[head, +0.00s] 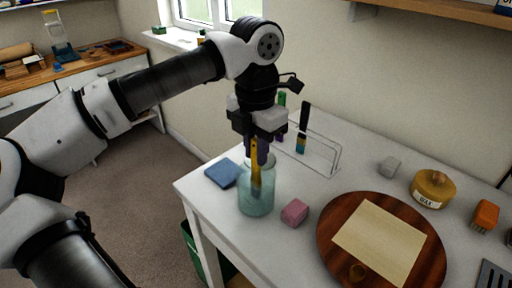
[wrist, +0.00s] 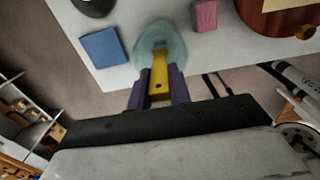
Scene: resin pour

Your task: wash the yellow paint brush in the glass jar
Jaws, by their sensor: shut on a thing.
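The yellow paint brush (head: 255,158) is held upright in my gripper (head: 258,150), which is shut on its handle. The glass jar (head: 257,205), bluish and translucent, stands on the white table near its left edge. The brush reaches down into the jar's mouth; its lower end shows dimly through the glass. Whether it touches the bottom or any liquid I cannot tell. In the wrist view the purple fingers of my gripper (wrist: 159,88) lie on both sides of the yellow handle (wrist: 159,73), with the jar (wrist: 176,48) beyond them.
A clear rack (head: 325,160) with brushes stands behind. A round wooden board (head: 332,250) carries a paper sheet. A yellow pot (head: 432,190) and orange brush (head: 485,215) are farther right.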

